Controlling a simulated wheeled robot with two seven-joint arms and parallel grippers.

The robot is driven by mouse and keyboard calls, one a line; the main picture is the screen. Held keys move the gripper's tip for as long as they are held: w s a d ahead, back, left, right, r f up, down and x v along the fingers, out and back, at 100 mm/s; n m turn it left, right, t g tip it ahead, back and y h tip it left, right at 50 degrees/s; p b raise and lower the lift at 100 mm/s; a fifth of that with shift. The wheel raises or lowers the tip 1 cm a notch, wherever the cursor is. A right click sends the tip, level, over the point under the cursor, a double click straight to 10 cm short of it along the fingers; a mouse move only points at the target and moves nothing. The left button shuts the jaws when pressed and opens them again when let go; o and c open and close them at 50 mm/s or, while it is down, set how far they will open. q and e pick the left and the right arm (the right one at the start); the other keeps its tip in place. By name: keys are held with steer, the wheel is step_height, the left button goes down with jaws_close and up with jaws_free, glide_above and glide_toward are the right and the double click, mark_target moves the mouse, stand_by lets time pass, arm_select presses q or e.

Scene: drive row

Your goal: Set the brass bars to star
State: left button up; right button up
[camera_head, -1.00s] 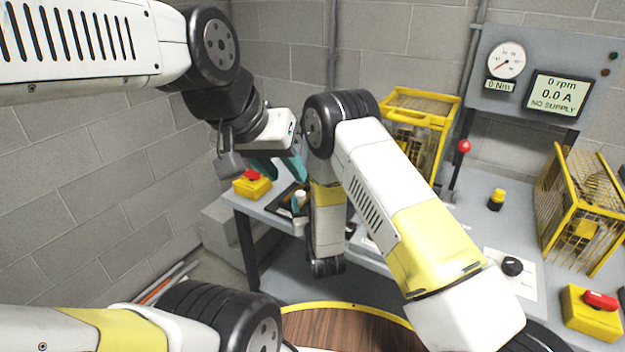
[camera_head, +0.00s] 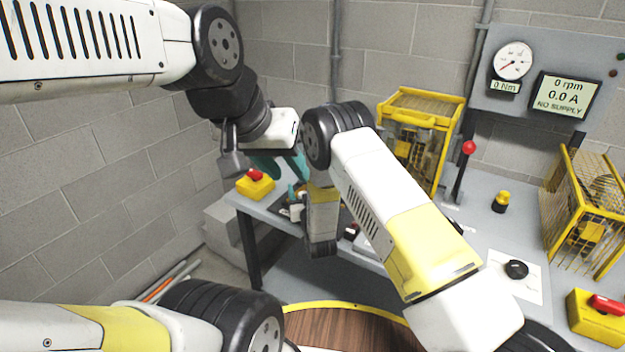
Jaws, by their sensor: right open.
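The brass bars cannot be made out; my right arm covers the middle of the bench. My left gripper (camera_head: 281,166) hangs over the bench's left end, its teal fingers apart, with nothing seen between them. My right gripper (camera_head: 294,197) is low over the bench's left part, just below the left one and mostly hidden behind my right forearm. A teal fingertip and a pale part of it show. It is open; what lies between its fingers cannot be seen. The display (camera_head: 564,94) reads 0 rpm, 0.0 A, NO SUPPLY.
Yellow cages (camera_head: 421,140) and (camera_head: 583,215), a red-knobbed lever (camera_head: 468,148), a black knob (camera_head: 516,269) and another red-button box (camera_head: 597,318) stand farther right.

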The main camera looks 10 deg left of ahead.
jaws_close()
stand_by(1.4)
